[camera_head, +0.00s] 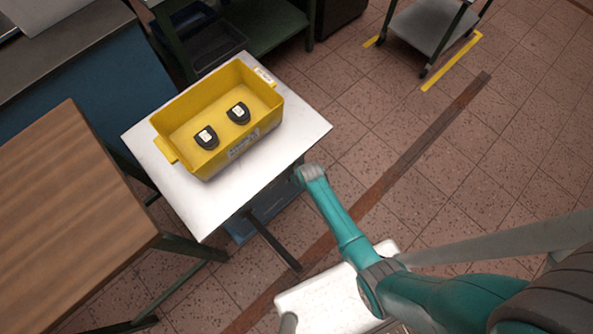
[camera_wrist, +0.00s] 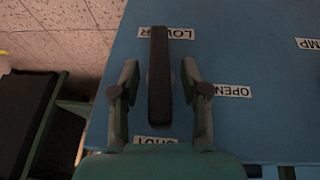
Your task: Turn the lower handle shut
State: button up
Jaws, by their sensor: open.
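The lower handle (camera_wrist: 159,85) is a dark, narrow bar on a blue panel (camera_wrist: 225,125) in the wrist view. It lies lengthwise in the picture, running from a label reading LOWER (camera_wrist: 181,33) at the top towards a label reading SHUT (camera_wrist: 155,140) at the bottom. An OPEN label (camera_wrist: 232,91) is to its right. My gripper (camera_wrist: 159,68) is open, with one finger on each side of the handle and a visible gap on both sides. The right finger stands just left of the OPEN label. The head view shows my arm but not my gripper's fingers.
In the head view, a yellow bin (camera_head: 218,118) with two dark objects stands on a white table (camera_head: 200,215). A wooden-topped bench (camera_head: 75,215) is at left. A grey trolley (camera_head: 430,30) stands at the back. Tiled floor is open at right.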

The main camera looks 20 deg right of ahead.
grip_shut()
jog(key=shift+f, duration=0.1)
jog(key=shift+d+y, duration=0.15)
jog(key=shift+y, duration=0.35)
dwell(0.3)
grip_release()
